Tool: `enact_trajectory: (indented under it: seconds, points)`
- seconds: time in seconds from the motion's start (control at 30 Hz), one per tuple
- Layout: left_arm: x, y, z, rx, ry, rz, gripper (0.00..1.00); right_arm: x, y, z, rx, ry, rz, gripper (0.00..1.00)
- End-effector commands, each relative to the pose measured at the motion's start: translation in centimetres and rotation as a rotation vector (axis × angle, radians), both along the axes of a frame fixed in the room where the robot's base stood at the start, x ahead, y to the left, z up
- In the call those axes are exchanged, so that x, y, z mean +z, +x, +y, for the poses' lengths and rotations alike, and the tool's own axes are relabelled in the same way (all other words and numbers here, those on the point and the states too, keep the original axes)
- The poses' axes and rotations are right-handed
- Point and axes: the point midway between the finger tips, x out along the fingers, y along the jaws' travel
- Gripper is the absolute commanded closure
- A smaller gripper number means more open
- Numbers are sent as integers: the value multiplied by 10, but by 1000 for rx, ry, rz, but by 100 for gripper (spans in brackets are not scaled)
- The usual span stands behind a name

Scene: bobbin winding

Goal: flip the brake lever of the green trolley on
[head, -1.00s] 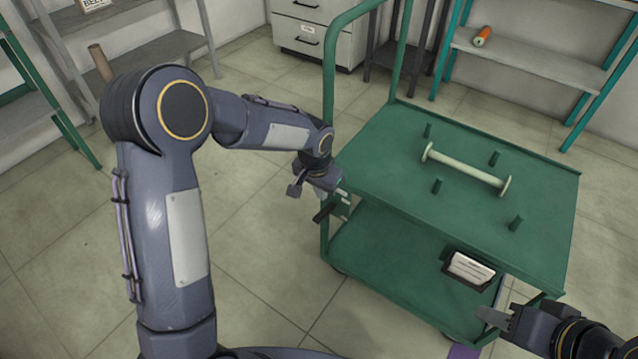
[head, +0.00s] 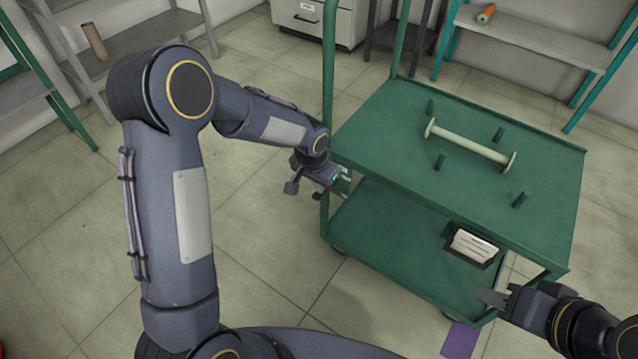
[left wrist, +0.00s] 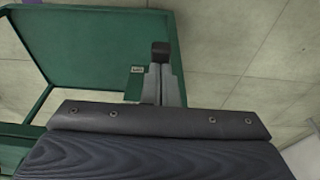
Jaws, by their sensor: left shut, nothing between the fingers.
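The green trolley (head: 375,150) stands right of centre, with its handle at the back left. My left gripper (head: 343,184) is at the trolley's left side, near the front-left post, shut with nothing between its fingers. In the left wrist view its fingers (left wrist: 163,88) point at a black knob (left wrist: 160,49), which looks like the brake lever's grip, just beyond the fingertips. I cannot tell whether they touch. A small labelled green plate (left wrist: 134,84) is beside it. The rest of the lever is hidden in both views. My right gripper (head: 490,298) is by the trolley's front-right corner.
A pale bobbin (head: 470,146) lies on the trolley top among several green pegs. A black box with a white card (head: 472,245) sits on the lower deck. A purple floor patch (head: 460,340) lies in front. Shelves and a drawer cabinet (head: 325,20) stand behind. Floor left of the trolley is clear.

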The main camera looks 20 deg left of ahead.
Motion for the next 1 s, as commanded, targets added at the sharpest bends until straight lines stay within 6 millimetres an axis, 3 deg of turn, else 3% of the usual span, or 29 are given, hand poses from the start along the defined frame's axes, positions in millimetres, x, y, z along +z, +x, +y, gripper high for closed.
enact_trajectory:
  seconds: [0.03, 0.47, 0.8, 1.0]
  points:
    - [-5, -1, 1, 0, -4, -14, 100, -9, 0, 0, 0, 0, 0, 64]
    - [-10, -5, 2, 0, -29, -83, 100, -28, 0, 0, 0, 0, 0, 64]
    - [-28, -13, 5, 1, -75, -207, 100, -70, 0, 0, 0, 0, 0, 64]
    - [-37, -18, 7, 0, -73, -203, 100, -82, 0, 0, 0, 0, 0, 64]
